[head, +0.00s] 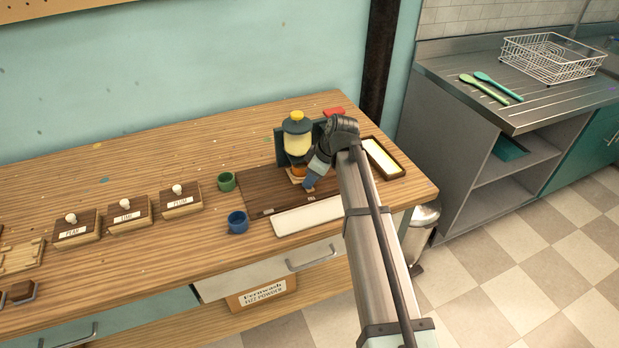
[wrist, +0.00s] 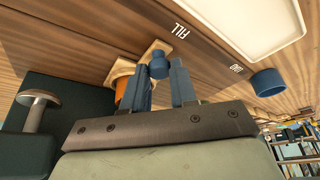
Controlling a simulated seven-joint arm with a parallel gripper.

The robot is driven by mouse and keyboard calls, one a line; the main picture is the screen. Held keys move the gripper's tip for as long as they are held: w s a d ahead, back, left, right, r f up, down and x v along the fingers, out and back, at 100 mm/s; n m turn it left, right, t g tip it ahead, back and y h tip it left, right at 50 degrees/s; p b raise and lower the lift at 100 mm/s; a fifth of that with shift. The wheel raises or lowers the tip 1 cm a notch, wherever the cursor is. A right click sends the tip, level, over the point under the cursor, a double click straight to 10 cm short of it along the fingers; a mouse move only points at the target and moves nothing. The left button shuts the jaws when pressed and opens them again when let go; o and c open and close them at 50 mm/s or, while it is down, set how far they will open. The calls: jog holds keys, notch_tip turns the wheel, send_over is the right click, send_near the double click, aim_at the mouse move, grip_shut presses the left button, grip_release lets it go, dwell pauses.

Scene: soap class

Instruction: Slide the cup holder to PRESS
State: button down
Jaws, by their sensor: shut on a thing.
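The cup holder (head: 295,179) is a small pale wooden carriage on the dark board (head: 258,195), below the dispenser (head: 297,140) of yellow liquid. An orange cup (head: 299,171) sits in it. The wrist view shows the holder's wood (wrist: 152,50), its blue knob (wrist: 159,66) and part of the orange cup (wrist: 121,90). My gripper (head: 309,182) is at the holder's front side; its blue fingers (wrist: 163,78) are shut on the knob. The label FILL (wrist: 172,31) reads beside the holder in the wrist view. I cannot read PRESS in either view.
A green cup (head: 226,181) and a blue cup (head: 237,222) stand left of the board. A white tray (head: 305,216) lies in front, a yellow-lined tray (head: 383,157) to the right. A grey mushroom-shaped knob (wrist: 38,100) stands beside my gripper. Labelled wooden blocks (head: 128,215) sit further left.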

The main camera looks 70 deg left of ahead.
jog(key=w, duration=1.1)
jog(key=c, duration=1)
grip_release()
jog(key=shift+o, duration=0.4)
jog(key=shift+d+r, duration=0.1)
jog(key=shift+r, duration=0.2)
jog(key=v, duration=1.3)
